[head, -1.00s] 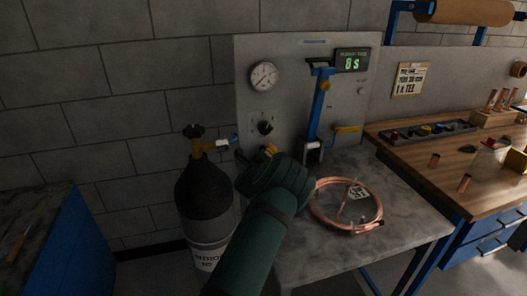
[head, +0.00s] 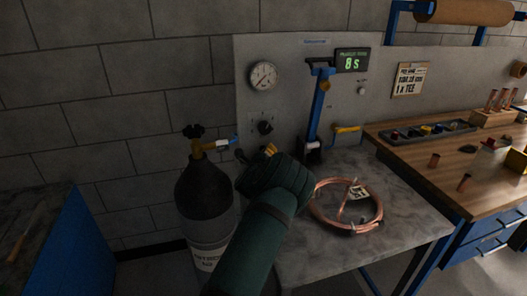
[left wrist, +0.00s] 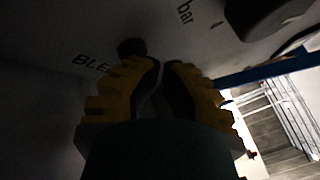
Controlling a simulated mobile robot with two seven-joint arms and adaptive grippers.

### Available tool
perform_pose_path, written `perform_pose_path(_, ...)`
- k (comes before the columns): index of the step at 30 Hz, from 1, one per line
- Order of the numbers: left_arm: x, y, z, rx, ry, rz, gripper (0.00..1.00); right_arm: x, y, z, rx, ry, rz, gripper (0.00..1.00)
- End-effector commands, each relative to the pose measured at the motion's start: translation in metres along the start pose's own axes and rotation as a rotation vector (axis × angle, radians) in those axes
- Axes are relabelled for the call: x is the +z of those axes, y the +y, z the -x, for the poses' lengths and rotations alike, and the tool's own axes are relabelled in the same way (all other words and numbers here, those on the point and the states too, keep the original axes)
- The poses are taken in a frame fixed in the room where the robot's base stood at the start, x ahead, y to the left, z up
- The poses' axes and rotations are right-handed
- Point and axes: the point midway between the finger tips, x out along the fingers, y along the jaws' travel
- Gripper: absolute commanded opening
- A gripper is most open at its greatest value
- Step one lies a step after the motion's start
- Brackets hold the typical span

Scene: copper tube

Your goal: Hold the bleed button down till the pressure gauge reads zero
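The round white pressure gauge (head: 264,75) is on the grey panel in the head view; its dark needle is too small to read. A black knob (head: 265,127) is below it. In the left wrist view a dark round button (left wrist: 131,47) sits beside lettering that begins "BLE". My left gripper (left wrist: 160,64) has its yellow-and-black fingers drawn together, nothing visible between them. The tips are close below and right of the button; I cannot tell whether they touch or press it. In the head view my arm hides the button, and the gripper's yellow tips (head: 270,150) just show.
A black gas cylinder (head: 205,188) with a brass valve stands left of my arm. A copper tube coil (head: 328,222) lies on the grey bench to the right. A blue-handled lever tool (head: 318,105) stands behind it. A timer display (head: 352,60) reads 8 S.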

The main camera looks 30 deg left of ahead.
Motion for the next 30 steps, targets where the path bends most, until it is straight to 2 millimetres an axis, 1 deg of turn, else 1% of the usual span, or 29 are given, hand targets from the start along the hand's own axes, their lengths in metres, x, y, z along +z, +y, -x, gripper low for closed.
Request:
perform_pose_path(10,-0.001,-0.001,0.002,0.001,-0.001,0.0,0.0,0.0,0.0,0.0,0.0,0.0,0.0,0.47)
perform_pose_path(20,-0.008,-0.007,0.014,0.0,0.001,0.0,0.0,0.0,0.0,0.0,0.0,0.0,0.0,0.47)
perform_pose_path(30,-0.009,-0.008,0.016,0.0,0.0,0.0,0.0,0.0,0.0,0.0,0.0,0.0,0.0,0.47)
